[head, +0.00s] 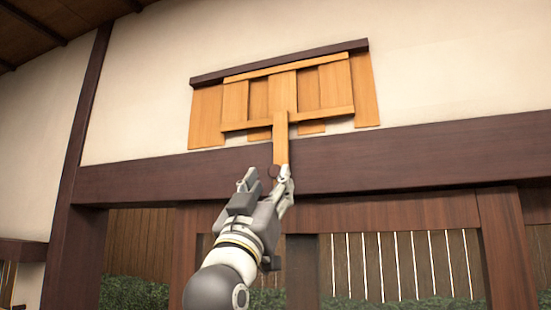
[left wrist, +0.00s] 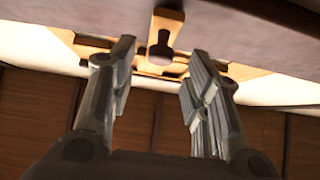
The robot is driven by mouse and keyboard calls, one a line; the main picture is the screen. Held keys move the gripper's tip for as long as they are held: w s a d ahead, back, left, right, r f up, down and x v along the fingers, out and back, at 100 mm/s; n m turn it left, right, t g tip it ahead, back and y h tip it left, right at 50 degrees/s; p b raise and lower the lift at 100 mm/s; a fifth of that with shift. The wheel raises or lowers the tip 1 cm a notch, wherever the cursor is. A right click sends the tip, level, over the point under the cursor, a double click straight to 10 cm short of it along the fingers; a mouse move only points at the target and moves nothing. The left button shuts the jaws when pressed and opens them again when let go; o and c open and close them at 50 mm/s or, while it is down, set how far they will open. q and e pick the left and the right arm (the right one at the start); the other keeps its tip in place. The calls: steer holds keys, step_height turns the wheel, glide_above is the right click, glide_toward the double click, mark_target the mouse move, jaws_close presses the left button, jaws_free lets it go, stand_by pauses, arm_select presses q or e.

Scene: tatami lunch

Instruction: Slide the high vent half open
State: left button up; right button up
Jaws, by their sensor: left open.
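The high vent (head: 235,105) is a light wooden slatted panel on the upper wall, under a dark top rail (head: 280,62). Its upright slats stand apart, with darker wood showing between some of them. A light wooden handle (head: 281,140) hangs down from its lower crossbar, ending near a dark round knob (head: 274,171). My left gripper (head: 267,178) is open just below the handle, its fingertips close to the knob. In the left wrist view the handle's end (left wrist: 160,52) shows beyond and between the open fingers; contact cannot be told. My right gripper is out of view.
A thick dark beam (head: 420,153) crosses the wall below the vent. A dark post (head: 88,100) stands at the left. Below the beam are a wooden frame (head: 510,245), a slatted fence (head: 420,265) and green hedge (head: 135,293). Pale wall surrounds the vent.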

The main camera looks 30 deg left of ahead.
mark_target(274, 173)
arm_select(q)
steer(key=p+x, duration=0.2)
steer(key=x, duration=0.2)
steer(key=shift+s, duration=0.1)
steer(key=shift+w+a+r, duration=0.1)
steer(key=shift+w+r, duration=0.25)
steer(key=shift+w, duration=0.1)
jaws_close()
